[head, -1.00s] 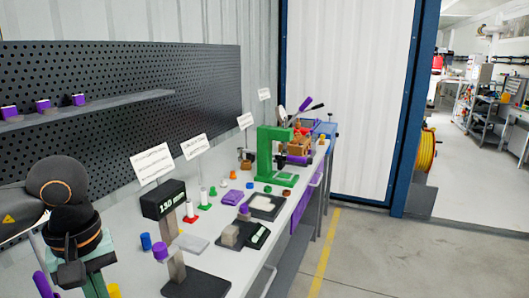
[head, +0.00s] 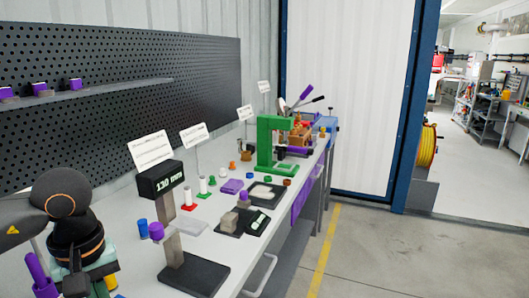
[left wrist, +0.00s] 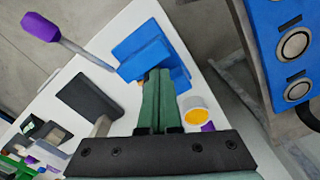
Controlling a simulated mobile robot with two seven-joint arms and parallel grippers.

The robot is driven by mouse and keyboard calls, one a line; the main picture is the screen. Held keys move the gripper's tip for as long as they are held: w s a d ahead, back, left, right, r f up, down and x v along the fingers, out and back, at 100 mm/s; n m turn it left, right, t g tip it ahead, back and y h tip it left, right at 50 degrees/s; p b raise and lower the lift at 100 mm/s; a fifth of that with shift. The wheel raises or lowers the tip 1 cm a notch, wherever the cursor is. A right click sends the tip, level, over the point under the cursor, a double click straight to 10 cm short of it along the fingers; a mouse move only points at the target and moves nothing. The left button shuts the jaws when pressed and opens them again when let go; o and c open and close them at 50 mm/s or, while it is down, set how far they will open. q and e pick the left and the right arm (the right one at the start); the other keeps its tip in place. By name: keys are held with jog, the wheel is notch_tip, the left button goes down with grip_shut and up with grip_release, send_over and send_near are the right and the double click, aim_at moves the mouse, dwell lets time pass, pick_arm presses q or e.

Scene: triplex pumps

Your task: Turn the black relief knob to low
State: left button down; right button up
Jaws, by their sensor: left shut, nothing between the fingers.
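I cannot make out the black relief knob in either view. In the left wrist view my left gripper (left wrist: 155,73) is shut and empty, with its green fingers together. The fingertips are in front of a blue block (left wrist: 140,48); I cannot tell whether they touch it. A large blue panel (left wrist: 285,45) with round silver fittings stands at the upper right of that view. In the head view my left arm shows at the lower left, but its fingertips are not visible. My right gripper is in neither view.
The white bench (head: 135,210) runs along the wall and carries a black digital display (head: 162,179), a green press (head: 268,148) and small parts. A purple-handled lever (left wrist: 42,27) and a white cup with yellow inside (left wrist: 196,109) flank the blue block. The floor (head: 400,250) to the right is clear.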

pick_arm(q)
jog(key=shift+w, duration=0.3)
dwell(0.4)
jog(key=shift+w+a, duration=0.1)
jog(key=shift+w, duration=0.15)
dwell(0.6)
jog(key=shift+w+d+f+b, duration=0.1)
jog(key=shift+w+d+b, duration=0.1)
jog(key=shift+d+b, duration=0.25)
jog(key=shift+w+d, duration=0.1)
jog(key=shift+w, duration=0.15)
dwell(0.5)
jog(key=shift+s+d, duration=0.2)
jog(key=shift+d, duration=0.15)
notch_tip(320, 180, up, 6)
jog(key=p, duration=0.3)
jog(key=shift+p, duration=0.4)
